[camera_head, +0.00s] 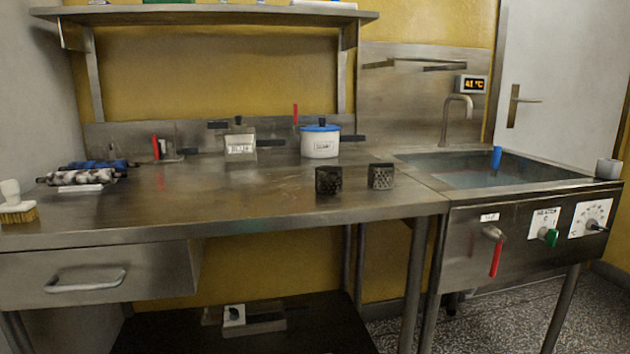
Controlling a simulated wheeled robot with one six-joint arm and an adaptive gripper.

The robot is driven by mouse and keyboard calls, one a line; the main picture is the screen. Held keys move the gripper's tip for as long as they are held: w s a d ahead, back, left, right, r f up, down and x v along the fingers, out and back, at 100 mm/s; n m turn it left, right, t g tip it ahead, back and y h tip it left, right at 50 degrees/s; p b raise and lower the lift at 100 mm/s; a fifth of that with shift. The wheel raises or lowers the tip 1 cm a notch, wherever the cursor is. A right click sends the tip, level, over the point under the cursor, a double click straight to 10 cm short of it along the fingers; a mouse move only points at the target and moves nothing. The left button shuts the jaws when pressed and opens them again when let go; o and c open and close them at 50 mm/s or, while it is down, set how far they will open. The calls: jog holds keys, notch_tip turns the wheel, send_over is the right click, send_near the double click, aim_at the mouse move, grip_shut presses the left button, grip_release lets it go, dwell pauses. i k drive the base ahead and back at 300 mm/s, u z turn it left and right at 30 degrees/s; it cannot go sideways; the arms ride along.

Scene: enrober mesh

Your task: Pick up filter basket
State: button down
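Two small mesh baskets stand on the steel counter, right of its middle and near the front edge. The darker, nearly black basket (328,181) is on the left. The lighter grey metal basket (381,177) is on the right, a short gap apart from it. Both look like perforated, open-topped containers. Neither carries a readable label, so I cannot tell which one is the filter basket. My gripper is not in view, and nothing covers the two baskets.
The steel counter (230,205) has free room left of the baskets. A water-filled sink (480,178) lies right. Rollers (85,176) and a brush (17,208) lie left. A shelf (210,14) hangs above.

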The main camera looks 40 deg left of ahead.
aim_at(329, 179)
jog(key=u, duration=1.5)
